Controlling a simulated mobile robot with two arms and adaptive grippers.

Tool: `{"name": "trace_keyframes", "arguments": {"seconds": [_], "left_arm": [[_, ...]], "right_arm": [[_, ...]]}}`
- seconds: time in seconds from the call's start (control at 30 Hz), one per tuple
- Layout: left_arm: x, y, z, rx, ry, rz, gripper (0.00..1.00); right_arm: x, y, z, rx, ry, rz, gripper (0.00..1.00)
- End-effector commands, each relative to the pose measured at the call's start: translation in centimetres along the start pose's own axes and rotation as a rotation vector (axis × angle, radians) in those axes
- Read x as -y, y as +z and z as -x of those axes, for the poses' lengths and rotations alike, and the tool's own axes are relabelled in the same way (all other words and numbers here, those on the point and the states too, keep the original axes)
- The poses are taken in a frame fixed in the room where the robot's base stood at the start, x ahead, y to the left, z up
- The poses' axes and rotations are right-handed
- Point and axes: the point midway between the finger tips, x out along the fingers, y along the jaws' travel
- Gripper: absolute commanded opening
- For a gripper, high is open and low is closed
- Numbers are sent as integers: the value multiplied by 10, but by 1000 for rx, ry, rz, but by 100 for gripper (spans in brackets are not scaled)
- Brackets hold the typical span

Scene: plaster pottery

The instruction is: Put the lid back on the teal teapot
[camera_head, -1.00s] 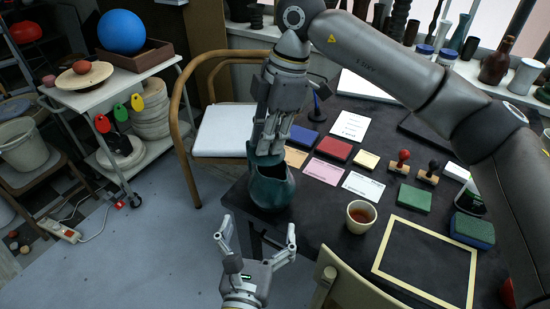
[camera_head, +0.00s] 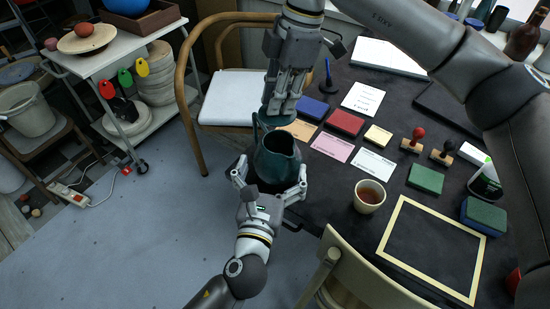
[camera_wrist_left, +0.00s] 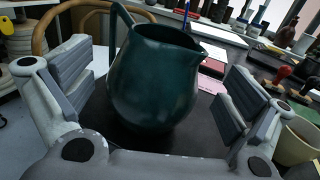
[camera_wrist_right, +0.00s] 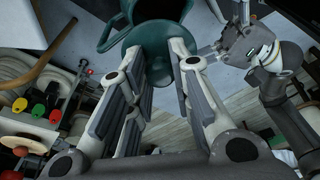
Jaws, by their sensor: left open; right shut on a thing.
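The teal teapot (camera_head: 276,162) stands near the table's left edge, its mouth open and dark; in the left wrist view (camera_wrist_left: 155,80) it is upright, handle left and spout right. My left gripper (camera_head: 269,184) is open, with one finger on each side of the teapot's body; in the left wrist view gaps show between fingers and teapot. My right gripper (camera_head: 283,106) is shut on the teal lid (camera_head: 271,119), just behind the teapot's mouth in the head view. In the right wrist view the lid (camera_wrist_right: 157,42) is a disc at the fingertips, partly hidden by them, overlapping the teapot (camera_wrist_right: 160,8).
A cup of tea (camera_head: 369,196), a wooden frame (camera_head: 433,249), stamps, cards and coloured pads lie to the right on the dark table (camera_head: 330,200). A wooden chair (camera_head: 345,280) is at the front and a white-seated chair (camera_head: 235,98) behind.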

Motion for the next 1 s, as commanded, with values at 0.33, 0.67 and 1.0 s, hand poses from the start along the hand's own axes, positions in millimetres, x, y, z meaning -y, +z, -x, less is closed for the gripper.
{"name": "trace_keyframes", "arguments": {"seconds": [0.33,0.67,1.0], "left_arm": [[0,1,-58,1,0,0,100],[0,0,-71,0,-1,1,100],[0,0,-70,0,0,0,77]], "right_arm": [[0,0,0,0,0,0,0],[0,0,0,0,0,0,0],[0,0,0,0,0,0,0]]}}
